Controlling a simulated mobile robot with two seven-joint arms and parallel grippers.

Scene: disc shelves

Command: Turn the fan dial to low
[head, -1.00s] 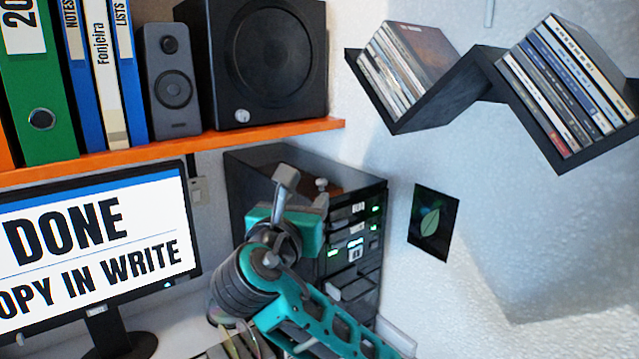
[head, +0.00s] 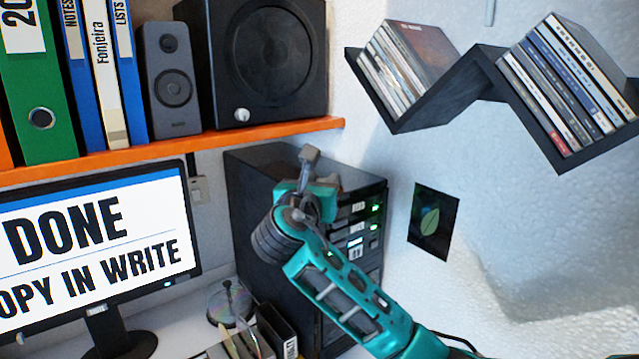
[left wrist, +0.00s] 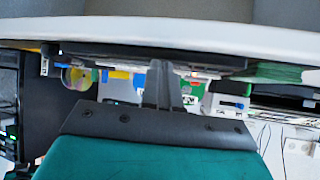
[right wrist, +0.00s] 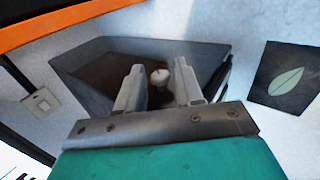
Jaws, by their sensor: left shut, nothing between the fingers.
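A small pale knob (right wrist: 160,77), apparently the fan dial, stands on top of the dark computer tower (head: 250,200). In the right wrist view my right gripper (right wrist: 159,66) is open, its fingers apart on either side of the knob in the picture. I cannot tell whether they touch it. In the head view my right gripper (head: 309,157) is over the tower's top, and the knob is hidden behind it. The dial's markings cannot be read. My left gripper (left wrist: 162,70) is shut and empty, in the left wrist view only, near a white edge.
An orange shelf (head: 170,150) with a black speaker (head: 268,70) hangs above the tower. A monitor (head: 100,225) stands to the left. A disc spindle (head: 230,305) is on the desk. Disc shelves (head: 445,95) and a leaf picture (head: 433,222) are on the right wall.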

